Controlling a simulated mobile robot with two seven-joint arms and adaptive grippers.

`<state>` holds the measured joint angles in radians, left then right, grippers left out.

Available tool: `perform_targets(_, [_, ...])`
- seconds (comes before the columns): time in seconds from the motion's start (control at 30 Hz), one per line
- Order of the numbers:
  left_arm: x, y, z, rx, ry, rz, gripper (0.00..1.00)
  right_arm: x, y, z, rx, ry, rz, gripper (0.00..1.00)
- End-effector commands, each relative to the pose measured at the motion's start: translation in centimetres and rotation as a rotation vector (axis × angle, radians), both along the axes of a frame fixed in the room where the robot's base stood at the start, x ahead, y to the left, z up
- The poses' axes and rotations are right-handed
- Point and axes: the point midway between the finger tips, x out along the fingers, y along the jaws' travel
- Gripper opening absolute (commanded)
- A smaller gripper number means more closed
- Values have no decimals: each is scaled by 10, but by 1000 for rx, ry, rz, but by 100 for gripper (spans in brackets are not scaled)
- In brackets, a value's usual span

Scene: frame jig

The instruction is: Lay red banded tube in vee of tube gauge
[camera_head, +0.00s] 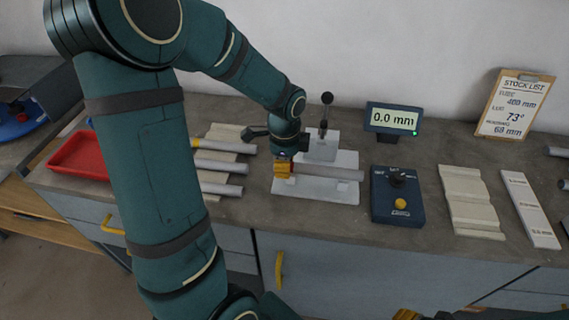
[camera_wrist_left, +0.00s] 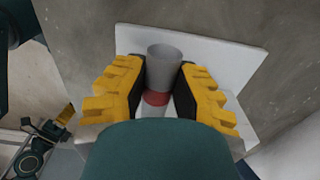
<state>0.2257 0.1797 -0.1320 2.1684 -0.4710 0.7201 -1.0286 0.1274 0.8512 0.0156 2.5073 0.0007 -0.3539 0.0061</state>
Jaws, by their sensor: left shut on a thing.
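The red banded tube (camera_head: 335,173) is a grey tube held level over the white base of the tube gauge (camera_head: 315,211), its free end pointing right in the head view. In the left wrist view the tube (camera_wrist_left: 164,68) stands between the yellow fingers of my left gripper (camera_wrist_left: 160,88), with its red band at the fingers. My left gripper (camera_head: 284,168) is shut on the tube near its left end. I cannot tell if the tube touches the vee, which the tube and gripper hide. Only a yellow piece of my right gripper (camera_head: 405,314) shows at the bottom edge.
A rack (camera_head: 221,143) with several grey tubes lies left of the gauge, and a red tray (camera_head: 80,157) farther left. A blue control box (camera_head: 397,207) stands close on the right. A display (camera_head: 392,118) reads 0.0 mm. A cream grooved block (camera_head: 468,200) lies farther right.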

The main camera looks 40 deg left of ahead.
Motion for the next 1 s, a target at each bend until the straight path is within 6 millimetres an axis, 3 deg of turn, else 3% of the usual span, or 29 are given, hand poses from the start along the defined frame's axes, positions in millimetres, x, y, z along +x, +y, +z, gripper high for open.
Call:
perform_targets(0.2, [-3, -1, -4, -4, 12, 0, 0, 0, 0, -1, 0, 0, 0, 47])
perform_targets(0.23, [-3, -1, -4, -4, 12, 0, 40, 0, 0, -1, 0, 0, 0, 47])
perform_targets(0.3, [-3, -1, -5, -4, 13, 0, 55, 0, 0, -1, 0, 0, 0, 47])
perform_targets(0.67, [-2, -1, 1, -2, 7, 0, 55, 0, 0, 0, 0, -1, 0, 47])
perform_targets(0.77, [-1, -1, 11, -1, 4, -1, 55, 0, 0, 0, 0, -1, 0, 47])
perform_targets(1.0, [-1, 0, 58, -1, 2, 1, 55, 0, 0, 0, 0, 0, 0, 47])
